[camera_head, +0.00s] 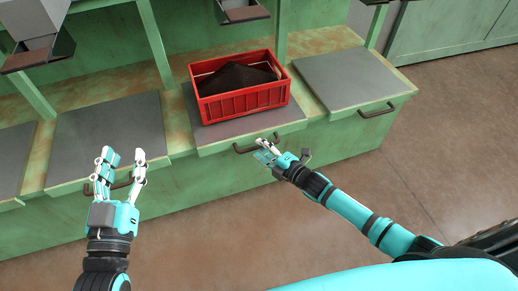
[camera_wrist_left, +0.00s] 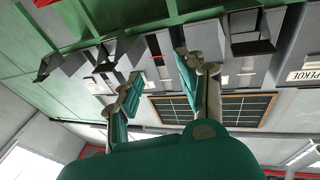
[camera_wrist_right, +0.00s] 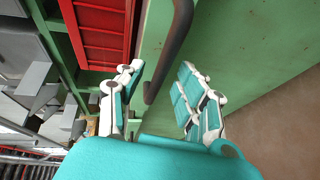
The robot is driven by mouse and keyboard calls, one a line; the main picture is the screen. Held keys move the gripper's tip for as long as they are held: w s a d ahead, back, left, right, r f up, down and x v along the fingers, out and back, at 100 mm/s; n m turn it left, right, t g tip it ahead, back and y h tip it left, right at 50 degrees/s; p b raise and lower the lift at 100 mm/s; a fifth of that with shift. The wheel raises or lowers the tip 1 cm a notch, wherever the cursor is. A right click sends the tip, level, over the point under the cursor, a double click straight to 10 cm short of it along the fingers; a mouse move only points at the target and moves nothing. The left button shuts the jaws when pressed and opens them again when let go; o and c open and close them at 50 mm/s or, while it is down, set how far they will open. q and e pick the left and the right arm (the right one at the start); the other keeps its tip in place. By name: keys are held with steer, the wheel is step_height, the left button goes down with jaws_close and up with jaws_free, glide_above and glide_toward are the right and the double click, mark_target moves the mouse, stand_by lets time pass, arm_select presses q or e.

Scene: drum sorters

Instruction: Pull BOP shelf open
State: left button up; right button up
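A pull-out shelf (camera_head: 205,138) with a grey top and green front carries a red crate (camera_head: 243,100) of dark material. No BOP label is readable, so I cannot tell from lettering which shelf is BOP. My right gripper (camera_head: 264,150) is open at this shelf's dark bar handle (camera_head: 243,149). In the right wrist view the handle (camera_wrist_right: 168,50) runs between the spread fingers (camera_wrist_right: 160,80), with no clear grip on it. My left gripper (camera_head: 124,156) is open and empty, raised in front of the shelf to the left. Its fingers also show in the left wrist view (camera_wrist_left: 158,75).
Similar grey-topped shelves stand left (camera_head: 110,130) and right (camera_head: 350,78); the right one has its own handle (camera_head: 377,111). Green posts and grey chutes (camera_head: 38,35) rise behind. The brown floor (camera_head: 440,130) at right is clear.

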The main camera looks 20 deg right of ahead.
steer(key=shift+x, duration=1.05)
arm_select(q)
steer(key=r+t, duration=0.1)
steer(key=r, duration=0.1)
steer(key=shift+s+d+r+t, duration=0.1)
steer(key=shift+s+r+t, duration=0.2)
steer(key=shift+r+t, duration=0.1)
arm_select(e)
steer(key=shift+c, duration=0.2)
jaws_close()
